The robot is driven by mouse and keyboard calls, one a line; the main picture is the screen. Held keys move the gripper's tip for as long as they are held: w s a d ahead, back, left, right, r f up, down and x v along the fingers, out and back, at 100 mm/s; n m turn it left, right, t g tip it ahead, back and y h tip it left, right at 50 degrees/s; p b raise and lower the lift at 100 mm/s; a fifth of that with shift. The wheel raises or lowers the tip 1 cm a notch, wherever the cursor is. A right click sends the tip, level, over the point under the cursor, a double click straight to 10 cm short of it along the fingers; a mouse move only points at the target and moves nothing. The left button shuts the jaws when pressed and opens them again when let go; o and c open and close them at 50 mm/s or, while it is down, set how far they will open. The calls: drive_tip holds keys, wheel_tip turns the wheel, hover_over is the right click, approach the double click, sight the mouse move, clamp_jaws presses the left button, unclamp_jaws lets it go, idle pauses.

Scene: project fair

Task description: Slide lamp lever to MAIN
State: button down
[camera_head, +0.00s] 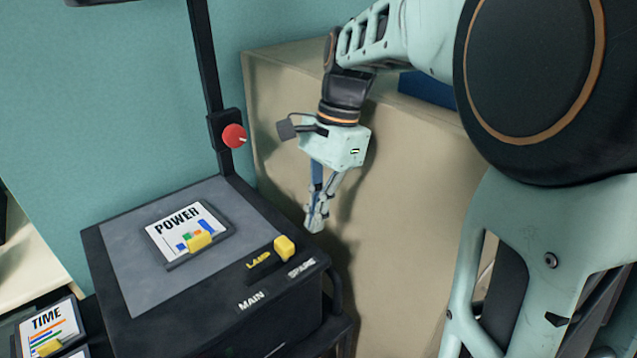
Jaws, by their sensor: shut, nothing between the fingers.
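The lamp lever is a yellow knob (285,247) on the top of a dark overhead projector (128,285), near its front right corner. The knob sits close to the SPARE label (301,267), at the right end. The MAIN label (251,300) is further left and nearer the front edge. A yellow LAMP label (258,260) lies just left of the knob. My gripper (315,226) points down, shut and empty, to the right of the knob and apart from it in the picture. Its height relative to the knob is hard to tell.
A post with a red knob (234,136) rises at the back. A beige cabinet (420,190) stands behind my gripper. A TIME card (62,318) is at lower left.

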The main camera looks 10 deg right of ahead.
sight(278, 244)
drive_tip(key=shift+s+a+r, duration=0.1)
drive_tip(key=shift+s+a, duration=0.45)
drive_tip(key=shift+a, duration=0.3)
drive_tip(key=shift+s+a+r, duration=0.1)
drive_tip(key=shift+s+a, duration=0.4)
drive_tip(key=shift+a, duration=0.3)
drive_tip(key=s+a, duration=0.1)
drive_tip(key=a, duration=0.1)
drive_tip(key=s+a, duration=0.2)
drive_tip(key=s+a+p, duration=0.1)
drive_tip(key=a, duration=0.1)
drive_tip(key=shift+s+a, duration=0.1)
drive_tip(key=shift+s, duration=0.05)
drive_tip(key=w+d, duration=0.1)
drive_tip(key=w+d+p, duration=0.1)
drive_tip(key=d, duration=0.1)
drive_tip(key=shift+w+r, duration=0.15)
drive_tip(key=shift+w+d+r, duration=0.35)
drive_tip(key=shift+d+r, duration=0.15)
drive_tip(key=shift+r, duration=0.25)
drive_tip(key=s+v, duration=0.1)
drive_tip(key=v, duration=0.7)
drive_tip(key=shift+w, duration=0.35)
drive_tip(key=shift+a+r, duration=0.1)
